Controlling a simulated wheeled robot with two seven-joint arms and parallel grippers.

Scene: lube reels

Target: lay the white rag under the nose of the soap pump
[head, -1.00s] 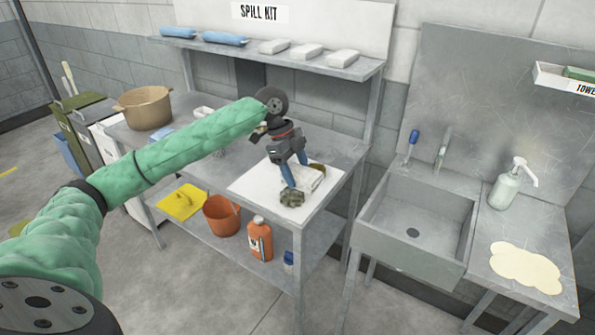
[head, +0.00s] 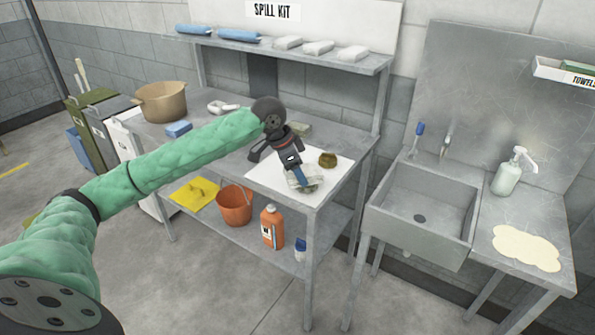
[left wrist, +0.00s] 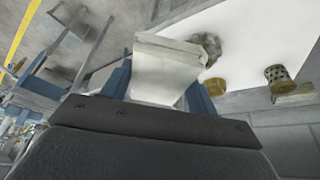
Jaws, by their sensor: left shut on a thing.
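The white rag (left wrist: 165,68) is a folded pale block between the blue fingers of my left gripper (left wrist: 158,85) in the left wrist view. In the head view, my left gripper (head: 301,178) points down over the front of the steel bench, shut on the rag (head: 292,180), low over a white sheet. I cannot tell whether the rag touches the sheet. The soap pump (head: 507,176), a pale green bottle with a white head, stands upright on the counter right of the sink; its nose (head: 531,166) points right. My right gripper is out of view.
The white sheet (head: 263,166) also bears a brown lump (head: 328,160) and a grey-green one, partly hidden. The sink (head: 420,205) lies between bench and pump. A cream puddle (head: 526,248) lies on the counter in front of the pump. White packs (head: 318,47) lie on the shelf.

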